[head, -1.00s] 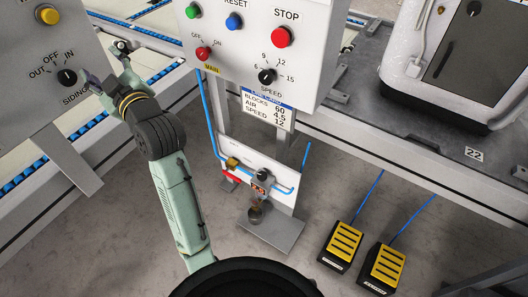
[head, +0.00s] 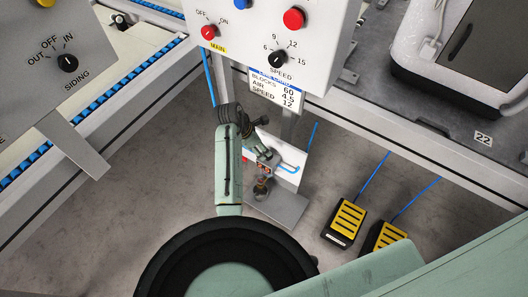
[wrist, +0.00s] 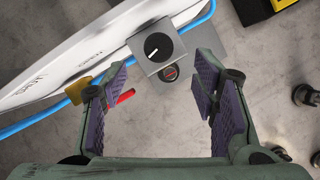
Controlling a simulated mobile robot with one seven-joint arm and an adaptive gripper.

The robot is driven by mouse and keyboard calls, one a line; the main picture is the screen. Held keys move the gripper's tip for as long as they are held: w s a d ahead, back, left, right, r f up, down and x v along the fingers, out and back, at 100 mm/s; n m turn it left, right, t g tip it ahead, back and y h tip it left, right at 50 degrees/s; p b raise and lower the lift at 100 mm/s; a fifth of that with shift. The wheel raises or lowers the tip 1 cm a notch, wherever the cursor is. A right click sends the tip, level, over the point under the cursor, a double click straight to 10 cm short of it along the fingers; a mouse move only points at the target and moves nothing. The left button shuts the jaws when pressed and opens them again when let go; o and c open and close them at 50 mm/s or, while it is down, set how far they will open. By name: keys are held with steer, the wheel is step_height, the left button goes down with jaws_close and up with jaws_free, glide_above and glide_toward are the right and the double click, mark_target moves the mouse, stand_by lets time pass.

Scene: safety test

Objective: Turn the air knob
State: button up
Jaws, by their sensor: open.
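The air knob (wrist: 154,46) is black with a white pointer line, on a grey block in the upper middle of the wrist view. A small dark round part with red marks (wrist: 171,73) sits just below it. In the head view the arm hides the knob; the white panel (head: 292,165) around it partly shows. My gripper (wrist: 162,84) is open and empty, its purple-padded fingers apart. The knob lies beyond the fingertips, roughly between them, with no contact visible. In the head view my gripper (head: 266,156) is in front of the panel.
A blue hose (wrist: 40,128), a yellow fitting (wrist: 82,88) and a red lever (wrist: 121,101) are close to the left finger. A card (head: 275,92) reads AIR 4.5. Yellow pedals (head: 346,220) stand on the floor to the right. The SIDING box (head: 45,65) is at left.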

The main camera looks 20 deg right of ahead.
steer(key=x, duration=0.7)
steer(key=shift+d+f, duration=0.1)
steer(key=shift+f, duration=0.3)
steer(key=c, duration=1.2)
